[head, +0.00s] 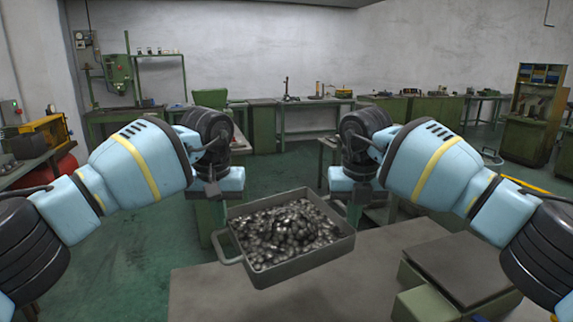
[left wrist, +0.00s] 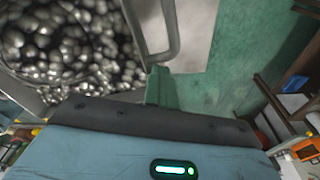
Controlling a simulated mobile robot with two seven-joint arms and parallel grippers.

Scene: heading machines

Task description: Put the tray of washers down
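A grey metal tray (head: 305,262) heaped with shiny washers (head: 287,232) is between my two arms in the head view. It overlaps the far edge of the grey tabletop (head: 205,290); a gap beneath it cannot be made out. My left gripper (head: 216,222) is at the far end of the tray's left handle. In the left wrist view its green fingers (left wrist: 158,86) look closed together at the handle (left wrist: 176,35), with washers (left wrist: 75,45) beside it. My right gripper (head: 354,214) is by the tray's right far side; its grip there is hidden.
A dark flat plate on a green block (head: 455,268) takes up the right of the tabletop. Bare tabletop lies in front and left of the tray. Green workbenches (head: 265,125) line the back wall, and a cabinet (head: 535,115) stands at the far right.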

